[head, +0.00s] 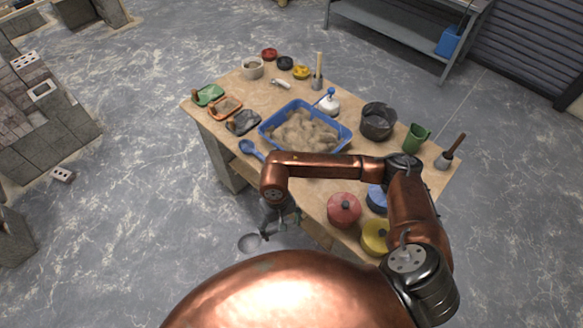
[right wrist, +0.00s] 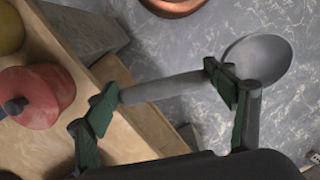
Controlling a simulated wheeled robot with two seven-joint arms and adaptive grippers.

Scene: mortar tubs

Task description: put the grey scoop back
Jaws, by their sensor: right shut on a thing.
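The grey scoop (head: 249,243) is in my right gripper (head: 278,218), off the table's front-left edge and above the floor. In the right wrist view its handle (right wrist: 165,88) runs between the two green-padded fingers, and its round bowl (right wrist: 262,58) sticks out past the right finger. The bowl looks empty. A dark grey tray (head: 243,122) lies on the table left of the blue tub (head: 346,138), which holds a sandy heap. My left gripper is not in view.
An orange tray (head: 225,108), a green tray (head: 208,95) and a blue scoop (head: 251,149) lie along the left edge. Red (head: 343,209), blue (head: 376,199) and yellow (head: 376,236) lidded pots stand near my arm. A black bucket (head: 378,121) and green mug (head: 416,137) stand right.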

